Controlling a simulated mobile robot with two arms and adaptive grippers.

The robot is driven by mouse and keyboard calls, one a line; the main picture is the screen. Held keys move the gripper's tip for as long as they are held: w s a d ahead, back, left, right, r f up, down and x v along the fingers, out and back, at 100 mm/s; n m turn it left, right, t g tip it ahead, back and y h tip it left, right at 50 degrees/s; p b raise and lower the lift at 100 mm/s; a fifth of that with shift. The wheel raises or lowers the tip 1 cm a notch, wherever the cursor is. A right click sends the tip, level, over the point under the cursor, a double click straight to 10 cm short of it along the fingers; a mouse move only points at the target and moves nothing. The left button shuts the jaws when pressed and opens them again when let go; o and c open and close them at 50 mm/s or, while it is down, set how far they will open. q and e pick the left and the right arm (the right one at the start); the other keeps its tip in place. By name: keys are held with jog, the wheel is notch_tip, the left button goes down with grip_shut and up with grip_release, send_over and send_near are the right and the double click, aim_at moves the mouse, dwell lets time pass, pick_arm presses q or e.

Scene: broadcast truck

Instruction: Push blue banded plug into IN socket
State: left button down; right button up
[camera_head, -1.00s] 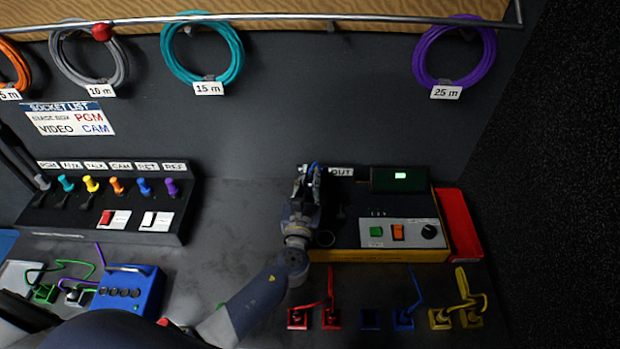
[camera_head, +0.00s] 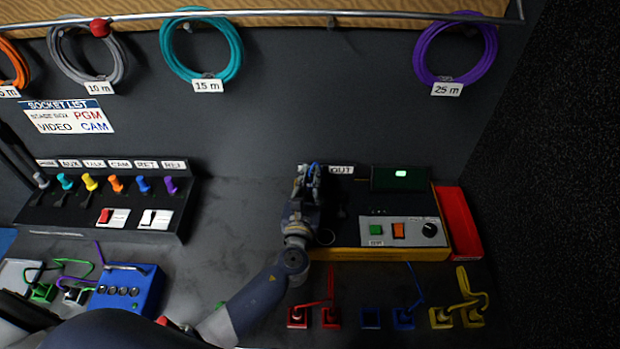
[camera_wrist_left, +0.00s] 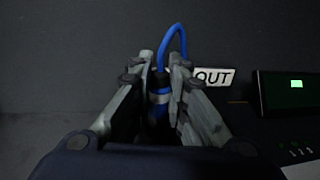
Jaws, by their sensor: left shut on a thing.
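My left gripper (camera_head: 308,178) is over the left end of the yellow-edged tester box (camera_head: 375,254). In the left wrist view my left gripper (camera_wrist_left: 163,85) is shut on the blue banded plug (camera_wrist_left: 160,98), a dark plug with a pale band and a blue cable (camera_wrist_left: 180,42) looping up from its top. The plug stands roughly upright between the fingers. The OUT label (camera_head: 341,170) is just right of the gripper. The IN socket and the plug's lower end are hidden behind the gripper, so I cannot tell how far the plug is in. My right gripper is not in view.
The box carries a dark green screen (camera_head: 399,178) and a switch panel (camera_head: 402,232). A red tray (camera_head: 459,224) adjoins its right side. Red, blue and yellow plug blocks (camera_head: 403,318) stand in front. A panel of coloured plugs (camera_head: 105,208) is at left; bare counter (camera_head: 235,215) lies between.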

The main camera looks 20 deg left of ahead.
pick_arm(q)
jog(key=shift+f+b, duration=0.9)
jog(key=shift+f, duration=0.2)
jog(key=c, duration=1.5)
grip_release()
jog(key=shift+s, duration=0.1)
jog(key=s, duration=0.4)
jog(key=s+d, duration=0.1)
jog(key=s, duration=0.6)
jog(key=shift+s+d, duration=0.35)
jog(key=shift+d, duration=0.05)
